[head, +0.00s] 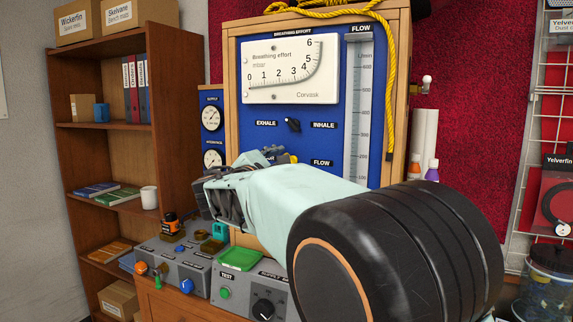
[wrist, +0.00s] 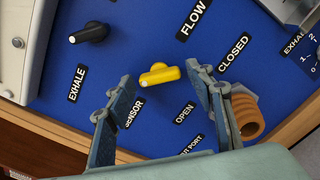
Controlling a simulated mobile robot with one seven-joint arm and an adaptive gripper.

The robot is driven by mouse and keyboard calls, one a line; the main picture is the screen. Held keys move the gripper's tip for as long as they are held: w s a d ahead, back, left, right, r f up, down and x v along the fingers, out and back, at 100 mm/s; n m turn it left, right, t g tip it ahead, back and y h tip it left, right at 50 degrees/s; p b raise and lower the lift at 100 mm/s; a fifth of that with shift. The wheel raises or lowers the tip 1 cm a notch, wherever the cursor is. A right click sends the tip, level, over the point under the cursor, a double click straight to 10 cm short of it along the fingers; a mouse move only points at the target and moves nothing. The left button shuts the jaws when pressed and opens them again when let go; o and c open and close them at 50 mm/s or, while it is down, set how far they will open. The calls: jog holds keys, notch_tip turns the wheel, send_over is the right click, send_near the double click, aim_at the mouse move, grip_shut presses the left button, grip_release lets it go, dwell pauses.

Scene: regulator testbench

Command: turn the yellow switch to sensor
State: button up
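The yellow switch (wrist: 159,74) is on the blue panel. Its white-marked end points to the picture's left in the wrist view, between the two sides where its labels sit. The SENSOR label (wrist: 134,113) is below it, partly hidden by a finger; the FLOW label (wrist: 192,20) is above right. My gripper (wrist: 160,80) is open, with one finger on each side of the switch in the picture; contact is not visible. In the head view my gripper (head: 270,155) is at the lower part of the panel and hides most of the switch area.
A black switch (wrist: 89,33) with the EXHALE label (wrist: 76,84) is nearby. OPEN (wrist: 184,112) and CLOSED (wrist: 234,52) labels and an orange ribbed part (wrist: 248,115) lie close to the right finger. A grey control box (head: 253,284) stands below the panel.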

jog(key=shift+s, duration=0.1)
jog(key=v, duration=1.2)
